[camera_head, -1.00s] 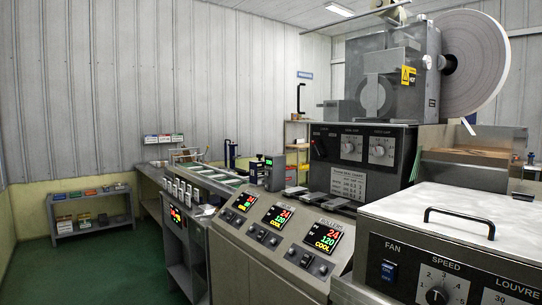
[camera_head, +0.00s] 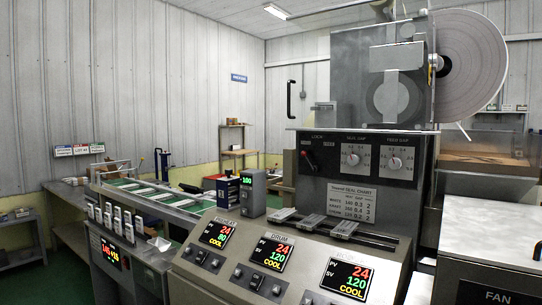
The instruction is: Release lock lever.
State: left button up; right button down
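Neither of my grippers shows in the head view, and nothing touches the lever.
A sloped console (camera_head: 200,262) with PREHEAT, DRUM and other displays reading COOL juts out below the panel. Grey blocks (camera_head: 312,224) lie on the ledge between them. A large white reel (camera_head: 470,66) is at the upper right. A conveyor (camera_head: 150,192) runs at the left.

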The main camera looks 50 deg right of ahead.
aim_at(315, 168)
jog(key=i+j+z, duration=0.15)
jog(key=i+z, duration=0.2)
jog(key=i, duration=0.25)
jog(key=i+j+z, duration=0.4)
jog(key=i, duration=0.2)
jog(key=i+j+z, duration=0.35)
jog(key=i, duration=0.25)
